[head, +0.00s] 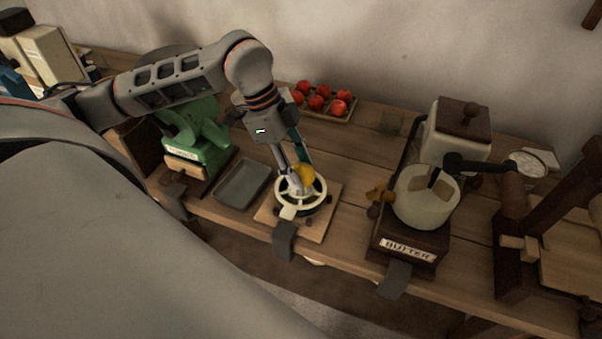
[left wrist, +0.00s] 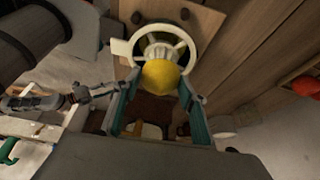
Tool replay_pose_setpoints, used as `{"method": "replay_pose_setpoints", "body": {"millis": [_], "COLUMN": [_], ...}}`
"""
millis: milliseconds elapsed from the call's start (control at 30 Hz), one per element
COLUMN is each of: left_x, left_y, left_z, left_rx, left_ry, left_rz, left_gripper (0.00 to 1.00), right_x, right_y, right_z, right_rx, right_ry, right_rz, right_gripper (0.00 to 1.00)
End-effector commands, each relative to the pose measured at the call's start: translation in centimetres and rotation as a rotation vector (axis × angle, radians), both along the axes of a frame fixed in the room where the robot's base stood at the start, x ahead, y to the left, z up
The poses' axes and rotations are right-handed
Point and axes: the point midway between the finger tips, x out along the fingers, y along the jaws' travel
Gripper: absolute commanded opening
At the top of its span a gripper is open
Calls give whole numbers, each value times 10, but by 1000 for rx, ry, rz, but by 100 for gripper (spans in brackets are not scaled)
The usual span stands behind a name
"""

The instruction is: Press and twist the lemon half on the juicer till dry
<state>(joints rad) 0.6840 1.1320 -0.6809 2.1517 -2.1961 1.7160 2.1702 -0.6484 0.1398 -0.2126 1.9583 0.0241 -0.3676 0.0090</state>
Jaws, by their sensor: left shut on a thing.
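The yellow lemon half (head: 305,173) is between the fingertips of my left gripper (head: 300,182), which is shut on it. In the left wrist view the lemon half (left wrist: 160,76) shows its rounded yellow side, with a finger on each side. The juicer (head: 281,203) is a cream ring with spokes on a wooden board. In the left wrist view its pale ribbed cone (left wrist: 160,48) shows just beyond the lemon half, partly covered by it. I cannot tell whether the lemon's hidden cut face touches the cone. My right gripper is not in view.
A grey tray (head: 243,184) and a green device (head: 201,133) stand left of the juicer. Red fruits lie on a tray (head: 328,114) behind. Right stand a pale pot (head: 425,200) on a butter-labelled base (head: 410,244) and a white box (head: 456,136). Grey flaps hang over the front edge.

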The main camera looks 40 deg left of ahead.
Motion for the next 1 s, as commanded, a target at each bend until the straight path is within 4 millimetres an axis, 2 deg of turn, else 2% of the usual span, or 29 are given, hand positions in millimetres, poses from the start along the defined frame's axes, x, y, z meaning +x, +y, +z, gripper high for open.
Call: {"method": "replay_pose_setpoints", "body": {"millis": [33,233,433,1000], "left_x": [-1,1,2,-3], "left_y": [0,1,1,0], "left_z": [-6,-7,-6,-3], "left_rx": [4,4,5,3], "left_ry": [5,5,6,11], "left_rz": [37,189,235,-188], "left_gripper": [19,19,20,19], "right_x": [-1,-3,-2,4], "right_y": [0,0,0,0], "right_z": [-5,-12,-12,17], "right_rx": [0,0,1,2], "right_ry": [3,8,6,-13], "right_rz": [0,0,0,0], "right_gripper": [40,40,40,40]}}
